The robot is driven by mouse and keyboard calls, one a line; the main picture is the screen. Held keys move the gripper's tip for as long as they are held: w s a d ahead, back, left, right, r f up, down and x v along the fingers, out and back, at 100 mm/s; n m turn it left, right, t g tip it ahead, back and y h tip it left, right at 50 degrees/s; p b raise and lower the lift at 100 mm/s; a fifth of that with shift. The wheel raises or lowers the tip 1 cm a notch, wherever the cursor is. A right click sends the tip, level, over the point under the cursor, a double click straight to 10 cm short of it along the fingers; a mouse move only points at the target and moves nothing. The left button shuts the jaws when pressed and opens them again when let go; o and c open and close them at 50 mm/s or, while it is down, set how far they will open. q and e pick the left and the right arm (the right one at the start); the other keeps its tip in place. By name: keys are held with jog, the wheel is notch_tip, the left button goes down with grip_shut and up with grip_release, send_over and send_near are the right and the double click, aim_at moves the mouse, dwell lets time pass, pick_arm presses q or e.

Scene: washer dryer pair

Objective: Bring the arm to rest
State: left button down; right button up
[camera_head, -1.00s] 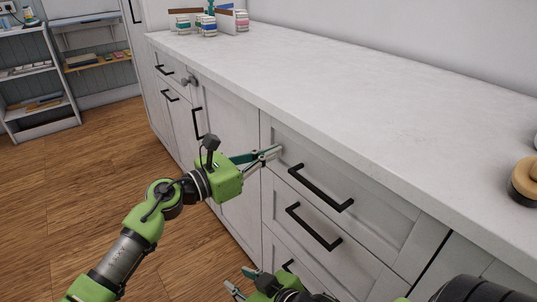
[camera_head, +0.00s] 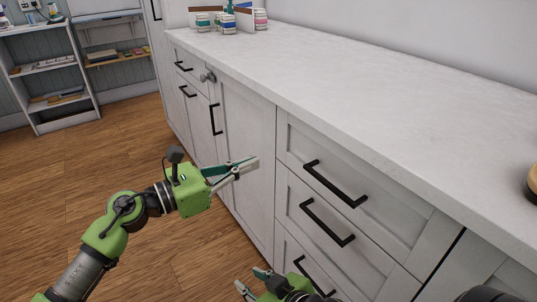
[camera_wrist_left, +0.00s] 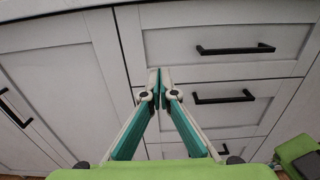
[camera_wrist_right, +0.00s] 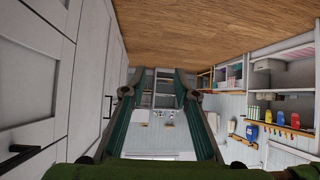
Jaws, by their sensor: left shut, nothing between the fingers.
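My left gripper (camera_head: 254,164) is in front of the white cabinet, pointing right, with its fingers together and nothing held. In the left wrist view its fingertips (camera_wrist_left: 160,78) meet in front of the drawer fronts. Whether they touch the cabinet is hard to tell, but they look apart from it. My right gripper (camera_head: 252,282) is low at the bottom edge of the head view, partly cut off. In the right wrist view its two fingers (camera_wrist_right: 159,82) stand well apart with nothing between them.
A long white cabinet with drawers and black handles (camera_head: 334,185) runs along the right. Its countertop (camera_head: 370,100) is mostly clear, with small jars (camera_head: 228,22) at the far end and a round tan object (camera_head: 533,183) at the right edge. Shelves (camera_head: 50,80) stand back left. Wooden floor (camera_head: 120,165) is open.

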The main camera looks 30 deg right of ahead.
pick_arm(q)
jog(key=a, duration=0.3)
jog(key=shift+s+a, duration=0.1)
jog(key=shift+s, duration=0.1)
pick_arm(e)
jog(key=shift+s+d+f+g, duration=0.2)
jog(key=shift+s+f+g, duration=0.2)
jog(key=shift+s+f, duration=0.2)
